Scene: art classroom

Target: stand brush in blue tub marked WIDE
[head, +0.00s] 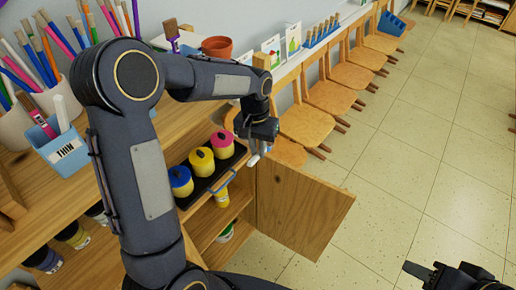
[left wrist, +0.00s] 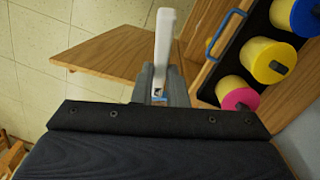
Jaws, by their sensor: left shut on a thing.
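My left gripper (head: 262,138) is shut on a white-handled brush (head: 254,158), out past the shelf's front edge near the open cabinet door. In the left wrist view the brush (left wrist: 164,40) stands between the two fingers (left wrist: 160,80), with a small blue part low between them. Its bristles cannot be made out. A blue tub marked THIN (head: 68,153) stands on the shelf top at left, with a white handle and a red brush in it. No WIDE label shows in either view. My right gripper (head: 440,275) is at the lower right; its jaw opening is unclear.
A black tray (head: 216,178) with blue, yellow and pink-lidded pots sits below my left arm. The wooden door (head: 300,210) swings out over open floor. A dark red brush (head: 172,35) stands behind my arm, near a terracotta pot (head: 217,47). Chairs line the wall.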

